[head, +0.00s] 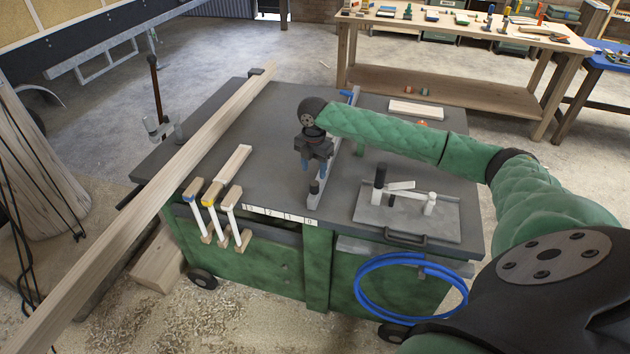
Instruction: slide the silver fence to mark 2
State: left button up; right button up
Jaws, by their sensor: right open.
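The silver fence (315,200) is a long narrow rail lying across the dark top of the green bench, from the front edge toward the back. A short dark knob (314,187) stands on its front end. My arm hides part of its middle. A white scale strip (280,215) with dark numbers runs along the front edge; the fence's front end is near its right part. The digits are too small to read surely. Contact cannot be told. My left gripper is out of view.
A long timber beam (185,165) crosses the bench's left side. Clamps (212,208) hang at the front left. A grey plate (408,215) with a lever device lies right of the fence. A wooden block (416,110) lies behind. Bench top left of the fence is mostly clear.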

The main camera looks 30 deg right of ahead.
aim_at(315, 183)
jog(key=shift+d+r, duration=0.15)
jog(key=shift+d, duration=0.15)
jog(key=shift+f, duration=0.2)
notch_tip(315, 183, down, 5)
jog(key=p, duration=0.2)
jog(key=shift+f+p, duration=0.15)
jog(key=shift+p, duration=0.15)
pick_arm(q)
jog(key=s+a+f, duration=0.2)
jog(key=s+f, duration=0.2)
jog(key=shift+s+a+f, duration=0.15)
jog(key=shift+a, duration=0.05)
pick_arm(e)
jog(key=shift+f, duration=0.95)
jog(key=shift+w, duration=0.1)
grip_shut()
